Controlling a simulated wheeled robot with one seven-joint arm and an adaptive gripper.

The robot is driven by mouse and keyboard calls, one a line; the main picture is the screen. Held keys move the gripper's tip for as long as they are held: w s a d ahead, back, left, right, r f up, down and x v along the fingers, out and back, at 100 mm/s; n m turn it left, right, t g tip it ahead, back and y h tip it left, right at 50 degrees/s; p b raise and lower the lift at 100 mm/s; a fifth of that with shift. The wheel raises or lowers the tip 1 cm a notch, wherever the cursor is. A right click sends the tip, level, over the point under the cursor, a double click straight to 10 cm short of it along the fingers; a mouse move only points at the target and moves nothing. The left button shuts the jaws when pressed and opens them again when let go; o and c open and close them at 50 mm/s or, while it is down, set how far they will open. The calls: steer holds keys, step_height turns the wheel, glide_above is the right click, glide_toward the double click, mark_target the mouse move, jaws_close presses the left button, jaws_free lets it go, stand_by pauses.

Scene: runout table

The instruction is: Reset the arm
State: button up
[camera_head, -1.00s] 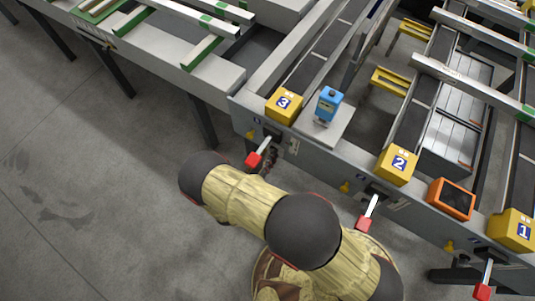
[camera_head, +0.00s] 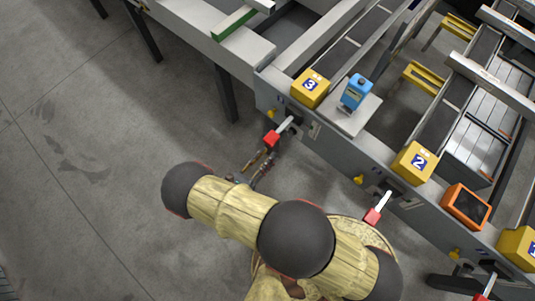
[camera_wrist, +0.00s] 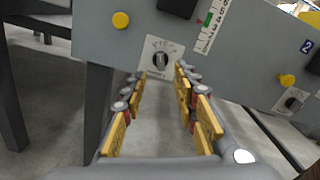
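My arm reaches across the lower middle of the head view, and my gripper (camera_head: 260,168) is small there, just below the red-ended lever (camera_head: 271,138) under block 3. In the wrist view my gripper (camera_wrist: 160,88) is open, its two yellow-padded fingers apart with grey floor showing between them. A black rotary switch (camera_wrist: 160,61) on a pale plate appears just beyond the fingertips, on the grey front panel (camera_wrist: 112,50). Nothing is held between the fingers.
Open floor (camera_head: 90,200) lies to the left.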

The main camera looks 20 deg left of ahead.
stand_by(0.4)
steer(key=s+d+f+m+g+h, duration=0.2)
steer(key=s+d+m+g+h, duration=0.1)
steer(key=d, duration=0.4)
steer(key=s+d+r+m+g+h, duration=0.2)
steer(key=s+d+r+m+g, duration=0.15)
steer(key=r+m+g, duration=0.3)
steer(key=w+d+r+m+g+y+p, duration=0.1)
steer(key=d+r+m+g+y, duration=0.3)
steer(key=r+m, duration=0.6)
steer(key=w+d+r+m+g+y+p, duration=0.15)
steer(key=r+m+g+y, duration=0.45)
steer(key=r, duration=0.8)
steer(key=d+r+m+t+y+p, duration=0.1)
steer(key=d+r+m+t, duration=0.3)
steer(key=d+r, duration=0.4)
steer(key=d+r+m+t+p, duration=0.2)
steer(key=d+r+m+t, duration=0.2)
steer(key=r, duration=0.9)
steer(key=d+m, duration=0.2)
steer(key=d, duration=0.1)
steer(key=shift+w+d+y, duration=0.15)
steer(key=shift+d+y, duration=0.25)
